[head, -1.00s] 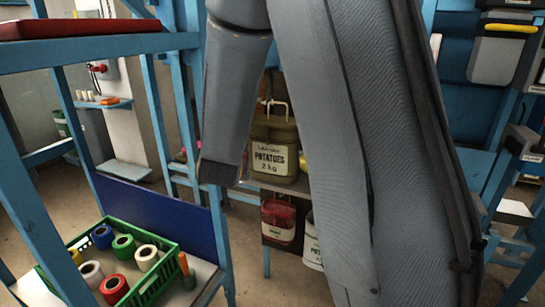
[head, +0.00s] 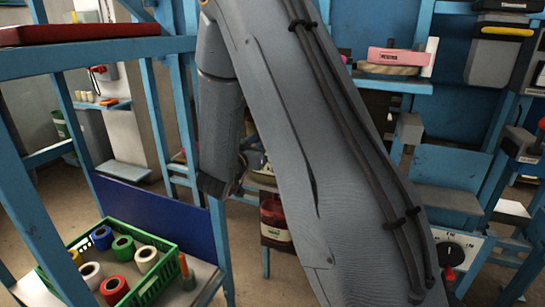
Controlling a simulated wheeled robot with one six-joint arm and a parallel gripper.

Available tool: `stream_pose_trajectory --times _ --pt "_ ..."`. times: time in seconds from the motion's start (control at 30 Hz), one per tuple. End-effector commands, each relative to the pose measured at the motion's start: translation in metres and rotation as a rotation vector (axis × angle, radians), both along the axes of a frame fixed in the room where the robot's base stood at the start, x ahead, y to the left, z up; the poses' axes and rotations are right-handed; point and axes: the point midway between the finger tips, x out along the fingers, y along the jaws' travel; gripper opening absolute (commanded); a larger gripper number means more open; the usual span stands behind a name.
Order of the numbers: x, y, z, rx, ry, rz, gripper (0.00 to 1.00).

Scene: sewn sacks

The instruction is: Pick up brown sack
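The brown sack cannot be made out for certain now. My arm crosses the middle of the head view and covers most of the shelf spot where a brownish sack marked "POTATOES 2 kg" showed earlier. A small pale and dark patch shows between my arm links there, too little to tell what it is. My gripper's fingers are not visible; the far end of my arm is hidden behind its own links.
A red sack (head: 274,222) stands on the lower shelf. A green crate (head: 148,290) with several coloured rolls is at the lower left, beside a blue frame (head: 160,213). A pink box (head: 397,57) lies on a shelf at the upper right.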

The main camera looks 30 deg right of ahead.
Motion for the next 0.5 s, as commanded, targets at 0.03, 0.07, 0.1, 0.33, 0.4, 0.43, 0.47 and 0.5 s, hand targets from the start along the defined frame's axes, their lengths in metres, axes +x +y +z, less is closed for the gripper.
stream_pose_trajectory --times 0.03,0.07,0.1,0.33,0.4,0.43,0.47,0.5 --pt "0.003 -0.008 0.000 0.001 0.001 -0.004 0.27" --pt "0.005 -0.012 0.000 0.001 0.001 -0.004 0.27" --pt "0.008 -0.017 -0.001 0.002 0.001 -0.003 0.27" --pt "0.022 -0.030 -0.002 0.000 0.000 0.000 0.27" --pt "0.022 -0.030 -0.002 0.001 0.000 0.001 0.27" --pt "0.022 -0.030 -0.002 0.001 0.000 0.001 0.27" --pt "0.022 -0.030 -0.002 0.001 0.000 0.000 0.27" --pt "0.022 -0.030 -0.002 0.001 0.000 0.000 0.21"
